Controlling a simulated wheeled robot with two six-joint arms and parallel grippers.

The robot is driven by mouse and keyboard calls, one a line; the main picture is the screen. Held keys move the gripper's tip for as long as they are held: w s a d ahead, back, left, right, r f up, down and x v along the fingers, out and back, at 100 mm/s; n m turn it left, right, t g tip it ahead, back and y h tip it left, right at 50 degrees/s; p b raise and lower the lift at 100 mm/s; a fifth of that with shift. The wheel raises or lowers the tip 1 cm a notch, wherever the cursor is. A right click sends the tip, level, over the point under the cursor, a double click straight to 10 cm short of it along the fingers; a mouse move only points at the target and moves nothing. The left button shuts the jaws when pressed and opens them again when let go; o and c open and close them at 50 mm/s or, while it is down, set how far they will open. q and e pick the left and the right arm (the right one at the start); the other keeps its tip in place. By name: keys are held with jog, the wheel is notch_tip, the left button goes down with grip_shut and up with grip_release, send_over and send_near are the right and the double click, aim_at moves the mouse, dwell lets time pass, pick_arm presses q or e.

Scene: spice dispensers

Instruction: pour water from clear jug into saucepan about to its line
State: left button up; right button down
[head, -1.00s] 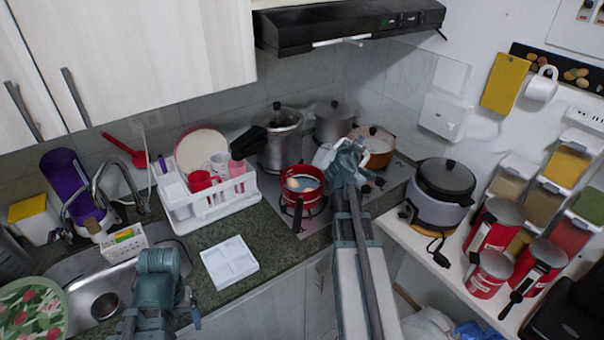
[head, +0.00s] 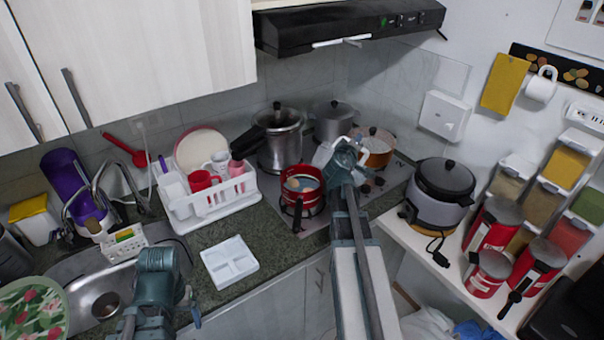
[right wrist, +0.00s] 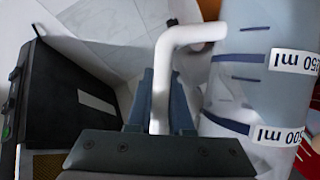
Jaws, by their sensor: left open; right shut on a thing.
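The red saucepan (head: 311,199) stands on the hob with its dark handle toward the front; something pale and round shows inside it. My right gripper (head: 346,158) is shut on the white handle (right wrist: 165,70) of the clear jug (head: 322,156). The jug is held up just behind and right of the saucepan, partly hidden by the gripper. In the right wrist view the jug (right wrist: 262,85) shows blue marks and ml labels with a bluish tint; its water level and exact tilt are unclear. My left gripper (head: 165,285) is open and empty, low over the counter front by the sink.
A pressure cooker (head: 281,150), a grey pot (head: 334,122) and an orange pot (head: 376,158) crowd the hob. A white dish rack (head: 215,207) stands left of the saucepan, and a white divided tray (head: 229,262) lies on the counter. A rice cooker (head: 441,205) stands at right.

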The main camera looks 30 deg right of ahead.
jog(key=shift+w+a+r+n+h+p, duration=0.25)
jog(key=shift+a+r+n, duration=0.15)
jog(key=shift+r, duration=0.2)
jog(key=shift+w+a+r+n+h+p, duration=0.2)
jog(key=shift+a+r+n, duration=0.15)
jog(key=shift+r, duration=0.2)
dwell(4.3)
